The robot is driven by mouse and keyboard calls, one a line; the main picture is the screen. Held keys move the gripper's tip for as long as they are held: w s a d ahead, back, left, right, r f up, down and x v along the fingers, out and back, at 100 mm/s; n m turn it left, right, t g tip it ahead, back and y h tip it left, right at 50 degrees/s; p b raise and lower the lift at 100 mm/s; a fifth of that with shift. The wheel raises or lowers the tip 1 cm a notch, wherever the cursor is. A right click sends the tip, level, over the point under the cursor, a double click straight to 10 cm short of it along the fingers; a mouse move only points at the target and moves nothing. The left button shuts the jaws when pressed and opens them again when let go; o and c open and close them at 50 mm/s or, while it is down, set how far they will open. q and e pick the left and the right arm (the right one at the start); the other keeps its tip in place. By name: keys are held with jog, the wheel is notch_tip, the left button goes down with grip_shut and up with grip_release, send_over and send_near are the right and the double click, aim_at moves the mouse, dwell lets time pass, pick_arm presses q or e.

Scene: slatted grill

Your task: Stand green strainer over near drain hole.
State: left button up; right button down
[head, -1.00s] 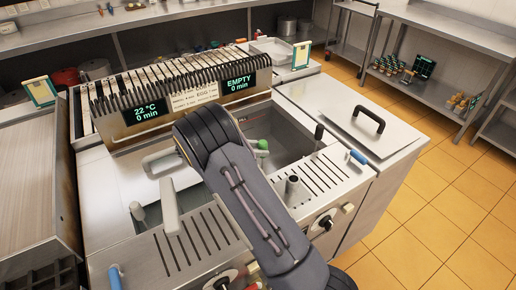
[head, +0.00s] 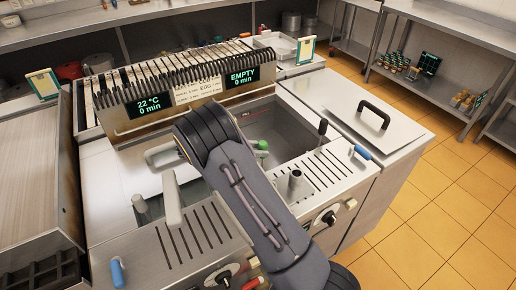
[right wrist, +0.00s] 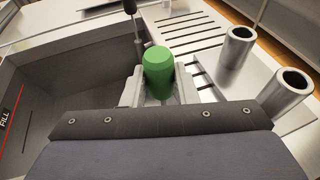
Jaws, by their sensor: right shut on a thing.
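The green strainer shows as a green knob (right wrist: 158,72) between the fingers in the right wrist view; in the head view its green top (head: 262,146) peeks out beside my right arm. My right gripper (right wrist: 158,92) is shut on it, over the right-hand basin (head: 283,122) close to the slatted edge. The strainer's lower part is hidden, so I cannot tell whether it touches the basin floor. The near drain hole is not visible; my arm and gripper cover that part of the basin. My left gripper is not in view.
Two open metal tubes (right wrist: 235,50) stand on the slatted deck beside the gripper. A dark-handled lever (head: 322,130) rises at the basin's right edge. A pale handle (head: 172,197) stands over the left basin. A lid with a black handle (head: 373,113) lies at right.

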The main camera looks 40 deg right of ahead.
jog(key=shift+f, duration=0.25)
jog(key=c, duration=1.1)
grip_release()
jog(key=shift+o, duration=0.2)
jog(key=b+v, duration=0.1)
jog(key=v, duration=0.5)
jog(key=shift+w+a, duration=0.2)
jog(key=shift+a, duration=0.05)
jog(key=shift+w+a+r, duration=0.2)
jog(key=shift+a+r, duration=0.15)
jog(key=shift+a, duration=0.2)
